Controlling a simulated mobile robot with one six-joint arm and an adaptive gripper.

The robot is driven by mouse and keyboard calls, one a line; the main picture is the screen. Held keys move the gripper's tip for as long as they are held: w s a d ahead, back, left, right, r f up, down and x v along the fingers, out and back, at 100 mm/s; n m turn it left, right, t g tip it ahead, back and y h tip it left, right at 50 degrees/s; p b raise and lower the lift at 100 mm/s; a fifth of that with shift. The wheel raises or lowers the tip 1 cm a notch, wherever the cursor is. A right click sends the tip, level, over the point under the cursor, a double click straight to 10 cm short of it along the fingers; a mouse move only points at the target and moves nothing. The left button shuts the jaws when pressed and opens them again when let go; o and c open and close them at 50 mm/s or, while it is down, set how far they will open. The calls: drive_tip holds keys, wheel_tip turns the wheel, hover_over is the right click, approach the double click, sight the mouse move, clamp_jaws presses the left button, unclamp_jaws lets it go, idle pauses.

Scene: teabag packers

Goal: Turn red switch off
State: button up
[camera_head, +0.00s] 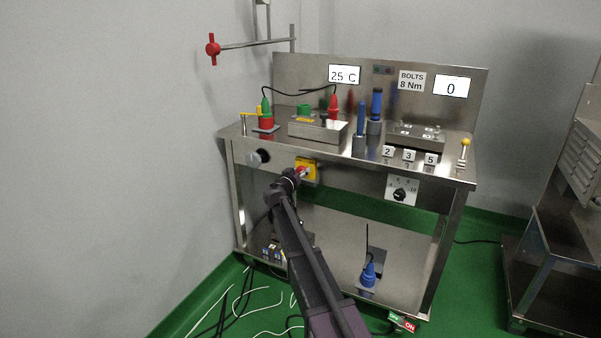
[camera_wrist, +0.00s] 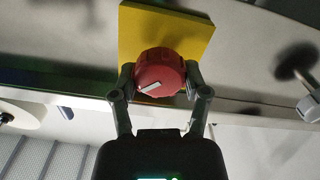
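The red switch (camera_wrist: 158,72) is a round red knob with a white marker line, mounted on a yellow square plate (camera_wrist: 190,30). In the wrist view the marker line lies slanted, close to horizontal. My gripper (camera_wrist: 160,80) has one finger on each side of the knob, and both fingertips appear to touch its sides. In the head view the yellow plate (camera_head: 307,165) is on the front of the steel bench, with my gripper (camera_head: 299,174) in front of it. There the gripper hides most of the knob.
The steel bench (camera_head: 345,188) carries tools, a metal box (camera_head: 318,129) and numbered blocks (camera_head: 409,155) on top. A black dial (camera_head: 400,195) is on its front at right, and a round knob (camera_head: 259,157) at left. A blue plug-like item (camera_head: 369,272) stands on the lower shelf.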

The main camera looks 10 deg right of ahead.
drive_tip(key=c, duration=0.3)
drive_tip(key=shift+w+n, duration=0.1)
drive_tip(key=shift+n, duration=0.3)
drive_tip(key=shift+a+n, duration=0.1)
drive_tip(key=shift+n, duration=1.1)
drive_tip(key=n, duration=0.4)
drive_tip(key=shift+w, duration=0.1)
drive_tip(key=n, duration=0.6)
drive_tip(key=shift+f, duration=0.15)
drive_tip(key=n, duration=0.4)
drive_tip(key=shift+n, duration=0.4)
